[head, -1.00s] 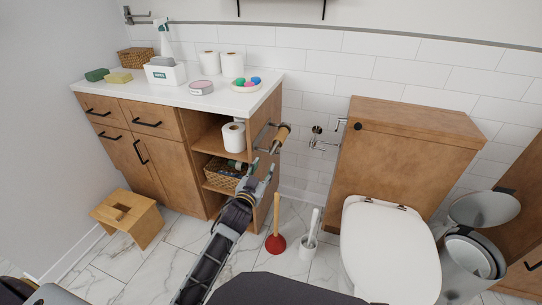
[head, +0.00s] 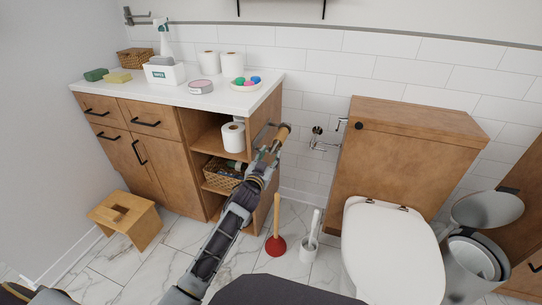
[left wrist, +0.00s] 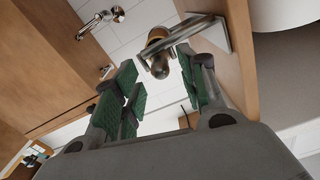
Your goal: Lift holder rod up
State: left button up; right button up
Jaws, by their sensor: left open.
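My left gripper (head: 270,150) is just below and in front of the rod in the head view. In the left wrist view its green-padded fingers (left wrist: 157,75) are apart, with the rod end between and slightly beyond their tips. I cannot tell whether they touch it. My right gripper is not in view.
The cabinet side (head: 265,185) stands close to my left gripper. A toilet (head: 390,245) and its wooden tank box (head: 400,150) are on the right. A red plunger (head: 276,245) and a white toilet brush (head: 309,248) stand on the floor between.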

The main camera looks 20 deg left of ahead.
pick_arm(q)
jog(key=shift+w, duration=1)
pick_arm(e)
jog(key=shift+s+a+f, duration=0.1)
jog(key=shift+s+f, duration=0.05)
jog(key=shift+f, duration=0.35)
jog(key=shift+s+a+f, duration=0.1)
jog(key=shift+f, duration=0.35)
pick_arm(q)
jog(key=shift+c, duration=0.3)
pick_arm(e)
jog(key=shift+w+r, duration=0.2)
pick_arm(q)
grip_shut()
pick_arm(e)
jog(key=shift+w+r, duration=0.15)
